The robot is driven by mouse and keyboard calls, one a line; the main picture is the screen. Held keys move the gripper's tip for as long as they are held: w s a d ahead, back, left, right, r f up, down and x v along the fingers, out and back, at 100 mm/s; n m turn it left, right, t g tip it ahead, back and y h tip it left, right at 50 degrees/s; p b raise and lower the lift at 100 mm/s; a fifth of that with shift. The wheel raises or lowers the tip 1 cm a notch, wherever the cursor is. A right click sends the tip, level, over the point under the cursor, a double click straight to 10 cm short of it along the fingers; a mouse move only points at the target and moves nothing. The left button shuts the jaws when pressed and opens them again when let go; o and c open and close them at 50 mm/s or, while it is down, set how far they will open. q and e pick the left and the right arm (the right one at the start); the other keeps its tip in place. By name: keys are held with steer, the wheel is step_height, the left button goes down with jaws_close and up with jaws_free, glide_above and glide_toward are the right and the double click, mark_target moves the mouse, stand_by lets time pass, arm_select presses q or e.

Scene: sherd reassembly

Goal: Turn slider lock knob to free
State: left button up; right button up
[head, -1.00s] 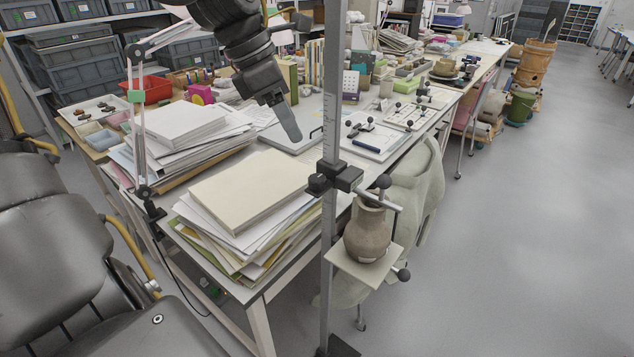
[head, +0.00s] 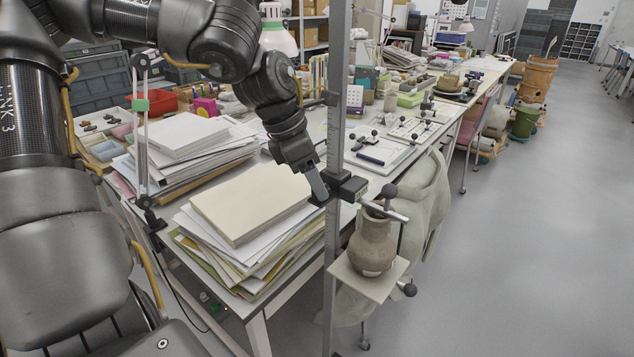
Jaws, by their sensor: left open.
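A grey upright post (head: 336,120) with a scale stands in front of the table. A black slider block (head: 350,188) sits on it, with a silver rod (head: 384,211) and a black ball knob (head: 389,191) to its right. A dark knob-like part on the slider's left side is mostly hidden by my left gripper, so I cannot tell how it is turned. My left gripper (head: 318,188) is open, its fingers seen nearly edge-on, right at that left side of the slider. I cannot tell whether it touches. My right gripper is not in view.
A brown clay jar (head: 372,246) stands on a small plate (head: 350,281) below the rod, with another ball knob (head: 409,289) beside it. A tall paper stack (head: 250,205) lies close under my left gripper. The floor (head: 520,260) at the right is clear.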

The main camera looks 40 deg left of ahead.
arm_select(q)
steer(key=shift+w+d+f, duration=0.15)
steer(key=shift+w+f, duration=0.05)
steer(key=shift+f, duration=0.5)
steer(key=c, duration=1)
